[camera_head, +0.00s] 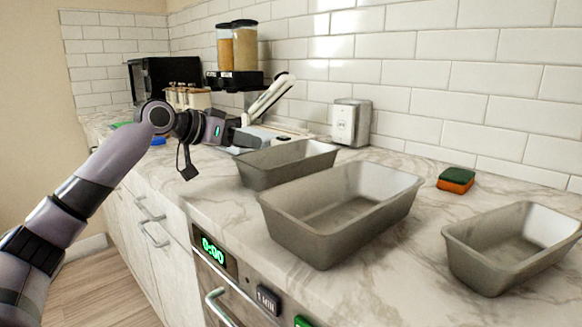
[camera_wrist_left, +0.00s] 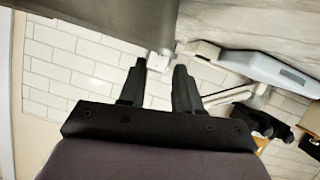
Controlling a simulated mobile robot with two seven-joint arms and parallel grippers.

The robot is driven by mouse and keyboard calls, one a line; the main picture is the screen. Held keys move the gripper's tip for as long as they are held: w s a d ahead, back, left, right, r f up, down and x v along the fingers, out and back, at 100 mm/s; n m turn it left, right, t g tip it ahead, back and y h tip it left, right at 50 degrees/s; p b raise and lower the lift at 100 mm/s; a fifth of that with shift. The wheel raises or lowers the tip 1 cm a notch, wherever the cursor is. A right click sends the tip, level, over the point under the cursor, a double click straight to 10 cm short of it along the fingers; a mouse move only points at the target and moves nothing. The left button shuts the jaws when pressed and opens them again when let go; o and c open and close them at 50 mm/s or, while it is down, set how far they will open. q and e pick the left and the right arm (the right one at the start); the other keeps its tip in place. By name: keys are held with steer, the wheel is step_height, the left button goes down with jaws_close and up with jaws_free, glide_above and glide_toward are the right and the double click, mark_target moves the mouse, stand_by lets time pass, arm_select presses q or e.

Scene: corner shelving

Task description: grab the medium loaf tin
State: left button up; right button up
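Three grey metal loaf tins stand on the marble counter in the head view. The largest tin (camera_head: 335,222) is in the middle. One smaller tin (camera_head: 270,172) is behind it to the left, and another (camera_head: 480,258) is at the right. I cannot tell for certain which of these two is the medium one. My right gripper is out of view.
A green and orange sponge (camera_head: 456,180) lies near the tiled wall. A white scale-like appliance (camera_head: 265,137) is behind the back-left tin, near a wall box (camera_head: 351,122). Cereal dispensers (camera_head: 237,50) stand farther back. Bare counter lies between the large and right tins.

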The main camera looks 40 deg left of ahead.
arm_select(q)
steer(key=shift+p+x, duration=0.75)
steer(key=shift+x, duration=1.95)
steer(key=shift+a, duration=0.1)
jaws_close()
